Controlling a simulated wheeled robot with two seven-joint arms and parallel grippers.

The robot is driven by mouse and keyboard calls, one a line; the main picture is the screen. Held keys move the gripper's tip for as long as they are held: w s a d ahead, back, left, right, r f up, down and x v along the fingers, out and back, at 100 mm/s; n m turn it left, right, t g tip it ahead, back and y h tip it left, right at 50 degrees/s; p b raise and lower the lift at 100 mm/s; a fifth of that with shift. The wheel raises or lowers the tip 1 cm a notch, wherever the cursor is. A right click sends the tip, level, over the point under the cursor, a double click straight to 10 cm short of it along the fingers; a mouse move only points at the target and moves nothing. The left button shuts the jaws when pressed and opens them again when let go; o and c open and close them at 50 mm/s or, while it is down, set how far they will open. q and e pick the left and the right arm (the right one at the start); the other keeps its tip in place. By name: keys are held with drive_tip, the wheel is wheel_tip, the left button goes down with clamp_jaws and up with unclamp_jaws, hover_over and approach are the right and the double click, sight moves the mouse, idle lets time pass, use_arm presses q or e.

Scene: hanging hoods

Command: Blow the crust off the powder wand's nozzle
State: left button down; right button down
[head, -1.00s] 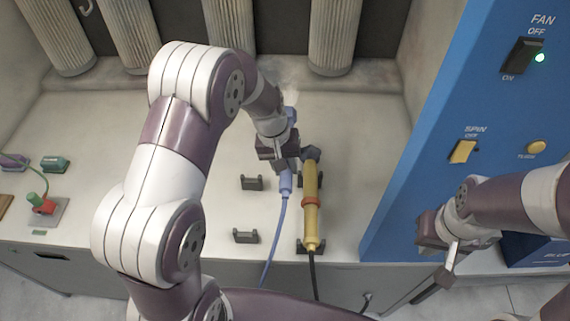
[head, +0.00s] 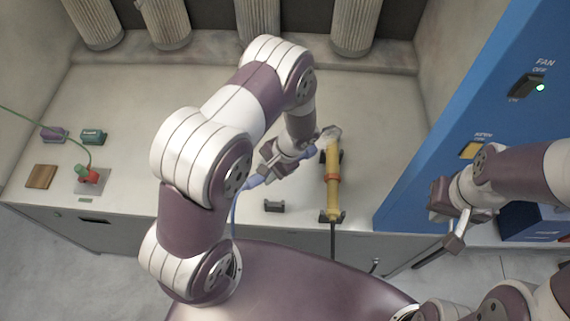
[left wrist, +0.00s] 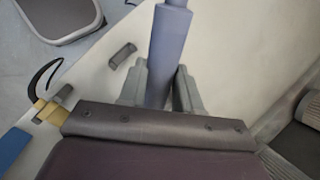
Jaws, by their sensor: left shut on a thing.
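My left gripper (head: 283,163) is shut on a lavender-blue wand (head: 258,181), with a blue hose trailing from its near end. In the left wrist view the wand (left wrist: 170,45) stands between the two grey fingers. A yellow wand (head: 333,188) with an orange-red collar lies in dark cradles, just right of my left gripper. A pale grey-white patch (head: 331,133) is at its far end, so I cannot tell crust from powder there. The blue wand's far end is close to that end; contact cannot be told. My right gripper (head: 452,235) hangs at the right; its jaws are unclear.
An empty dark cradle (head: 274,206) sits left of the yellow wand. Pleated filters (head: 354,25) hang at the back. A blue panel (head: 470,110) with a fan switch, its green lamp lit, stands right. A red-green device (head: 88,175) and small blocks lie left.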

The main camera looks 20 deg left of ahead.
use_arm(q)
drive_tip(key=shift+w+a+y, duration=0.3)
drive_tip(key=shift+w+y, duration=0.1)
drive_tip(key=shift+w, duration=0.05)
drive_tip(key=shift+w+d, duration=0.15)
drive_tip(key=shift+y, duration=0.3)
drive_tip(key=w+b, duration=0.1)
drive_tip(key=w+d+f, duration=0.1)
drive_tip(key=w+d+f+b, duration=0.1)
drive_tip(key=shift+w+b, duration=0.3)
drive_tip(key=shift+b, duration=0.05)
drive_tip(key=shift+w+f, duration=0.15)
drive_tip(key=shift+w, duration=0.15)
drive_tip(key=shift+w+d+b, duration=0.1)
drive_tip(key=shift+w+b, duration=0.15)
drive_tip(key=shift+b, duration=0.05)
drive_tip(key=shift+w+d, duration=0.15)
